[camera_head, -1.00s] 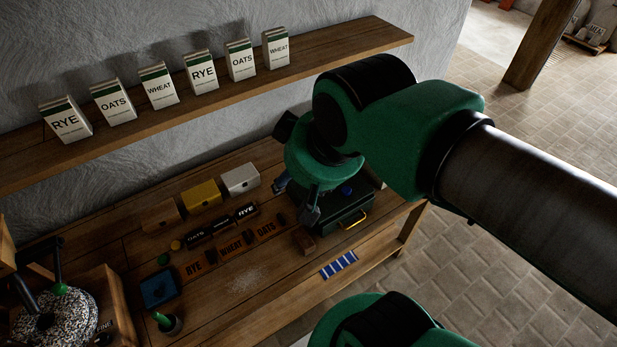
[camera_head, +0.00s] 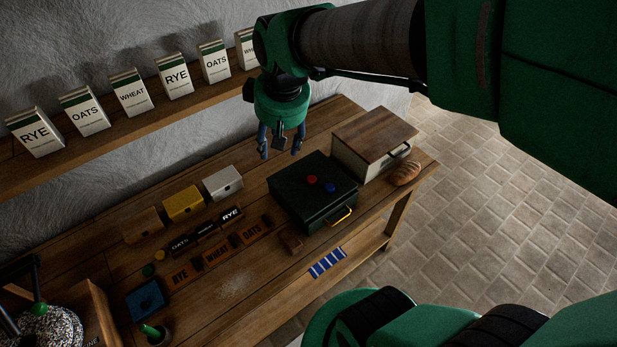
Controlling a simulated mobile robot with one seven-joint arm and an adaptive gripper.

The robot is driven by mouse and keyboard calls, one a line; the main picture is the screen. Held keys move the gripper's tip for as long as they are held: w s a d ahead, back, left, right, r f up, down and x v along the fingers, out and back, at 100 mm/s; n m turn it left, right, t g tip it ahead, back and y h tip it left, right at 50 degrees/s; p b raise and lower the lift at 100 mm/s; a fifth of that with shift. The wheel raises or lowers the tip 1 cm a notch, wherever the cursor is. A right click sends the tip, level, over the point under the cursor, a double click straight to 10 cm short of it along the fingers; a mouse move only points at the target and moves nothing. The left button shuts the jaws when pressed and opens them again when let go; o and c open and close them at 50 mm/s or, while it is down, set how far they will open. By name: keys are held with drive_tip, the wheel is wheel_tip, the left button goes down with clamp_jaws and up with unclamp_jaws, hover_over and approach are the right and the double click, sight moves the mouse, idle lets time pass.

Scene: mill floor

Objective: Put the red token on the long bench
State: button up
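The red token (camera_head: 312,180) lies on top of a dark green metal box (camera_head: 290,202) with a yellow handle. A blue token (camera_head: 330,187) lies beside it on the same lid. The green box stands on the long wooden bench (camera_head: 222,304) that runs along the wall. My gripper (camera_head: 280,153) hangs above and behind the green box, up and left of the red token.
A wood-lidded box (camera_head: 375,140) and a bread loaf (camera_head: 405,173) stand at the bench's right end. Small grey, yellow and brown boxes, labelled tubes, orange labelled strips and a blue-striped cloth (camera_head: 328,263) lie along the bench. A shelf with labelled packets (camera_head: 173,76) hangs above.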

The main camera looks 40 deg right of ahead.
drive_tip(key=w+d+f+n+g, duration=0.1)
drive_tip(key=w+d+f+g, duration=0.1)
drive_tip(key=w+d+f, duration=0.75)
drive_tip(key=g+b, duration=0.1)
hover_over(313, 179)
wheel_tip(313, 179, down, 14)
drive_tip(key=shift+a+f+n+y, duration=0.15)
drive_tip(key=shift+n+y, duration=0.15)
drive_tip(key=shift+n, duration=0.1)
drive_tip(key=shift+f, duration=0.15)
drive_tip(key=shift+f, duration=4.15)
drive_tip(key=shift+f, duration=0.15)
drive_tip(key=shift+f, duration=0.25)
drive_tip(key=shift+f+b, duration=0.3)
drive_tip(key=shift+f, duration=1.95)
